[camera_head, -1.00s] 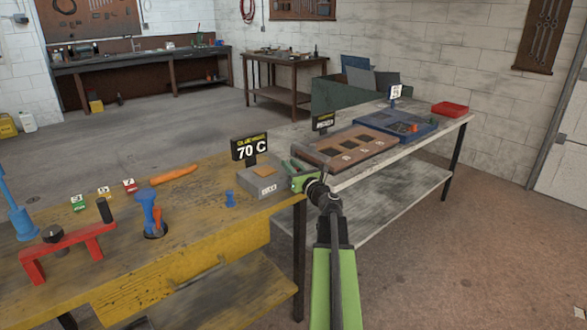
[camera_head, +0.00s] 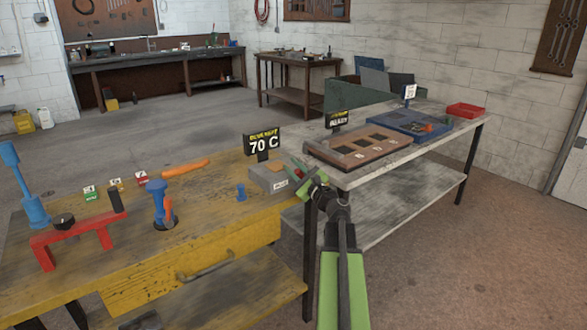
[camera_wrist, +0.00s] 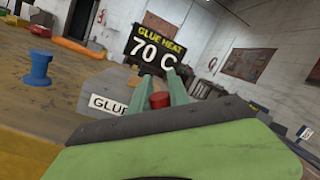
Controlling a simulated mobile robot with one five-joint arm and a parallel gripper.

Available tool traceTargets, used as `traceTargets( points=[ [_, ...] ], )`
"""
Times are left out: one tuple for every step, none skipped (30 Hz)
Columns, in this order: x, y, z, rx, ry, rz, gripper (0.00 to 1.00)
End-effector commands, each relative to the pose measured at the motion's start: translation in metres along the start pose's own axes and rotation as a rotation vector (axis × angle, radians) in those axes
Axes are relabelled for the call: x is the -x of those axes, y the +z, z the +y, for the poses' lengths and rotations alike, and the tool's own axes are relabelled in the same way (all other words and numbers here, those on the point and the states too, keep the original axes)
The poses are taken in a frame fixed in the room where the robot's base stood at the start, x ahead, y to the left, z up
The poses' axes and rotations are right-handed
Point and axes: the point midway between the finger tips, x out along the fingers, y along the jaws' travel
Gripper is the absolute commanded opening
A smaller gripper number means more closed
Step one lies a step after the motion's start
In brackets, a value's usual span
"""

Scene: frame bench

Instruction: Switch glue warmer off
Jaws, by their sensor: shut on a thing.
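The glue warmer (camera_head: 268,180) is a grey box on the right end of the yellow bench. The wrist view shows its white GLUE label (camera_wrist: 108,105). Its black display (camera_head: 262,142) reads 70 C, and GLUE HEAT 70 C is legible in the wrist view (camera_wrist: 156,50). My gripper (camera_head: 299,174) is at the warmer's right side. In the wrist view its green fingers (camera_wrist: 155,95) stand on both sides of a small red knob (camera_wrist: 159,100), and they are shut on it. The knob's base is hidden behind my gripper's body.
A blue peg (camera_head: 241,192) stands left of the warmer, with an orange tool (camera_head: 185,168) behind it. A red stand (camera_head: 75,240) is farther left. A grey table with a brown tray (camera_head: 350,160) and a blue tray (camera_head: 385,121) adjoins at right. Floor right is clear.

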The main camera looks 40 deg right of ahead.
Motion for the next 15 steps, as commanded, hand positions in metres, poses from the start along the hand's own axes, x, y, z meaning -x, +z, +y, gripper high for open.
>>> traceTargets(
  points=[
    [0.0005,-0.0001,0.0015,0.01,0.002,-0.002,0.0],
    [0.0006,-0.0001,0.0018,0.016,0.003,-0.003,0.0],
    [0.0006,0.0,0.0022,0.023,0.004,-0.004,0.0],
    [0.0007,0.0001,0.0024,0.027,0.005,-0.005,0.0],
    [0.0007,0.0002,0.0026,0.031,0.005,-0.005,0.0],
    [0.0007,0.0002,0.0028,0.035,0.006,-0.006,0.0],
    [0.0008,0.0003,0.0029,0.037,0.006,-0.006,0.0],
    [0.0008,0.0003,0.003,0.038,0.006,-0.006,0.0],
    [0.0008,0.0003,0.0032,0.039,0.007,-0.006,0.0],
    [0.0009,0.0004,0.0032,0.04,0.007,-0.006,0.0],
    [0.0009,0.0004,0.0033,0.04,0.007,-0.006,0.0],
    [0.0009,0.0004,0.0034,0.04,0.007,-0.006,0.0],
    [0.001,0.0004,0.0034,0.041,0.007,-0.006,0.0],
    [0.001,0.0004,0.0035,0.041,0.008,-0.006,0.0],
    [0.001,0.0004,0.0036,0.041,0.008,-0.006,0.0]
  ],
)
